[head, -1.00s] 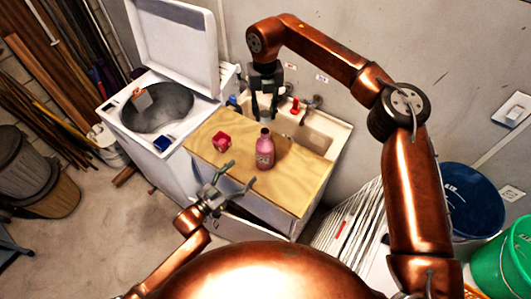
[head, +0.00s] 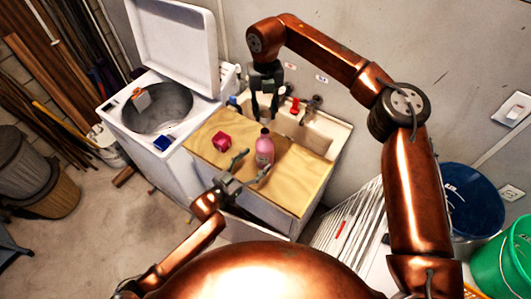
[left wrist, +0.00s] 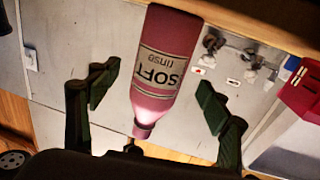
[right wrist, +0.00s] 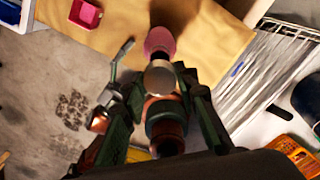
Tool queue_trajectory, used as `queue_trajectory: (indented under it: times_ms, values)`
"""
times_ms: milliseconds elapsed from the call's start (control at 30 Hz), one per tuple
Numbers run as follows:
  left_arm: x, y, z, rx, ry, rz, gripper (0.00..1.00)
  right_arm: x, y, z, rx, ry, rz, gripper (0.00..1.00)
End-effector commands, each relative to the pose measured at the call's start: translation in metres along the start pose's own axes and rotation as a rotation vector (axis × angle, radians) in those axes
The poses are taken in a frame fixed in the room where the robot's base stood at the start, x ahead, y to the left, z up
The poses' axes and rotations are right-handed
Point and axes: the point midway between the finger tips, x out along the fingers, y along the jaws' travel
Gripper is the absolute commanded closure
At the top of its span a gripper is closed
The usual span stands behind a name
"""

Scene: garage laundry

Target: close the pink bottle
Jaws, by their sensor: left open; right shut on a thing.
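The pink bottle (head: 264,152) stands upright on the tan board (head: 300,180) over the sink unit; its neck looks dark in the head view. My left gripper (head: 253,166) is open at the near side of the bottle. In the left wrist view the bottle (left wrist: 165,65) appears upside down, between the spread fingers but further off, with no contact visible. My right gripper (head: 264,112) is above and behind the bottle, shut on a small round pale disc, which looks like a cap (right wrist: 159,77). In the right wrist view the bottle (right wrist: 160,41) lies beyond it.
A small pink box (head: 221,141) is on the board left of the bottle. The open washer (head: 165,108) stands to the left, with a blue box (head: 162,143) on its edge. Sink taps (head: 305,103) are behind the bottle. The board's right part is clear.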

Motion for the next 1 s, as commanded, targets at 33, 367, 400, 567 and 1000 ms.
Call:
queue_trajectory:
  times_ms: [33, 367, 400, 567, 1000]
  values:
    - [0.011, 0.0, -0.001, 0.0, 0.001, 0.0, 0.28, 0.0, 0.0, 0.0, 0.0, 0.0, 0.0, 0.82]
    - [0.048, 0.0, 0.001, 0.0, -0.001, -0.001, 0.28, 0.0, 0.0, 0.0, 0.0, 0.0, 0.0, 0.82]
    - [0.05, 0.0, 0.0, 0.0, -0.001, 0.0, 0.28, 0.0, 0.0, 0.0, 0.0, 0.0, 0.0, 0.82]
    - [0.052, 0.0, 0.001, 0.0, -0.002, 0.0, 0.28, 0.0, 0.0, 0.0, 0.0, 0.0, 0.0, 0.82]
    - [0.052, 0.0, 0.001, 0.0, -0.002, 0.0, 0.46, 0.0, 0.0, 0.0, 0.0, 0.0, 0.0, 0.82]
